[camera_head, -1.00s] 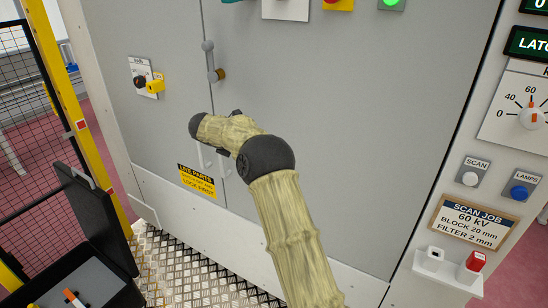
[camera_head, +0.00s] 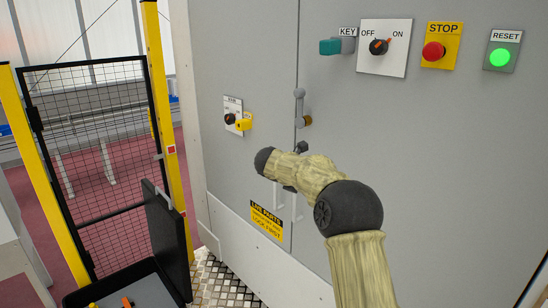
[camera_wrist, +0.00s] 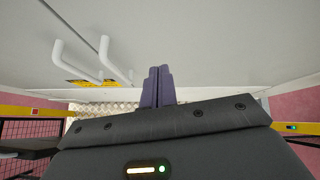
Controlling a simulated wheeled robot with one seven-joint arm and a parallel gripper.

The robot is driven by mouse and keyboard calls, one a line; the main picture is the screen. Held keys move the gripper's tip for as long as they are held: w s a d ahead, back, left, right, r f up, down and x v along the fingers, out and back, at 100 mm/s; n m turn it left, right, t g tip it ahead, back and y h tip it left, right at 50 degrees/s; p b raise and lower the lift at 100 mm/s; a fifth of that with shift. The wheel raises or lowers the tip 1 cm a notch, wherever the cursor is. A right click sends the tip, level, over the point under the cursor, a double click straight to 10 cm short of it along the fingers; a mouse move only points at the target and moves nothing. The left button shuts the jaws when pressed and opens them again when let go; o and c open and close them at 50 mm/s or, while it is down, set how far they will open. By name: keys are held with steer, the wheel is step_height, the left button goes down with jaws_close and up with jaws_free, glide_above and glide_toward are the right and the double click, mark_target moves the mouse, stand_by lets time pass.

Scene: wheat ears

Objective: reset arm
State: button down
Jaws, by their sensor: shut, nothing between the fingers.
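My gripper (camera_wrist: 158,86) shows in the wrist view with its two dark purple fingers together and nothing between them. It points toward the lower part of the grey cabinet (camera_wrist: 215,45), near two white door handles (camera_wrist: 85,60). In the head view my arm, in pale ribbed covers with dark joints, reaches up and bends left in front of the cabinet doors (camera_head: 400,140). The gripper's fingers cannot be made out in that view. My arm partly covers the door handles there.
A yellow-framed mesh gate (camera_head: 95,150) stands left. An open black case (camera_head: 170,245) sits at lower left.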

steer(key=s+a+r+n+t+y, duration=0.2)
steer(key=n+t, duration=0.1)
steer(key=n, duration=0.7)
steer(key=s+a+r+n+t+y, duration=0.2)
steer(key=n+t, duration=0.2)
steer(key=n, duration=0.7)
steer(key=s+d+f+n+g+y, duration=0.1)
steer(key=s+f+n+g, duration=0.2)
steer(key=s, duration=0.9)
steer(key=s+d+f+n+g+y+p, duration=0.1)
steer(key=s+f+n+g, duration=0.3)
steer(key=s+f+n, duration=0.3)
steer(key=s+d+f+n+g+y, duration=0.1)
steer(key=s+f+n+g, duration=0.3)
steer(key=s+n, duration=0.9)
steer(key=s+f, duration=0.2)
steer(key=s, duration=0.2)
steer(key=shift+y, duration=0.4)
steer(key=shift+w, duration=0.1)
